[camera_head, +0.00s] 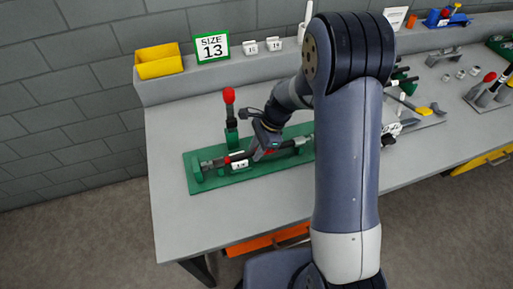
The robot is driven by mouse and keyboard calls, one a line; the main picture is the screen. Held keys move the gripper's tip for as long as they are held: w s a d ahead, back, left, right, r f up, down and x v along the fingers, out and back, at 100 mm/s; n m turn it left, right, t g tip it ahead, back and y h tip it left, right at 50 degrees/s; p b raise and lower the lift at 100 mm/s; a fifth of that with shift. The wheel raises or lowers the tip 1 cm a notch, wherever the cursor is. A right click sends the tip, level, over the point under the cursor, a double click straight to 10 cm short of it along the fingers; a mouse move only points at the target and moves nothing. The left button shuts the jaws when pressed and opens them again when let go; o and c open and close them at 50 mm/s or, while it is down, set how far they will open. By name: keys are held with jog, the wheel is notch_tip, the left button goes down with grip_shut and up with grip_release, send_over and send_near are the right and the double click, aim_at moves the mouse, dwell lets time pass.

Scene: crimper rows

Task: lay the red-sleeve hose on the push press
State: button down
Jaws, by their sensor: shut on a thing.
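A green press (196,186) with an upright red-knobbed lever (229,97) lies along the left part of the bench; I cannot tell from its looks whether it is the push press. My gripper (264,153) is low over its middle, shut on a dark hose (247,160). The hose lies lengthwise along the press, a red band showing left of my fingers. Whether it rests on the press or hangs just above is too small to tell. A white tag (239,164) sits at the front of the press. My arm hides the area right of the press.
A yellow bin (159,61), a "SIZE 13" sign (212,47) and small white tags (262,45) stand on the back ledge. At right are loose fittings (460,74), a yellow-ended tool (426,111) and another red-knobbed device (488,79). The bench front (222,222) is clear.

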jog(key=shift+s+f, duration=0.1)
jog(key=shift+f, duration=0.05)
jog(key=c, duration=1.1)
grip_release()
jog(key=shift+o, duration=0.2)
jog(key=v, duration=1)
jog(key=shift+d+r, duration=0.15)
jog(key=shift+r, duration=0.2)
jog(key=x, duration=1)
jog(key=shift+f, duration=0.2)
jog(key=shift+r, duration=0.25)
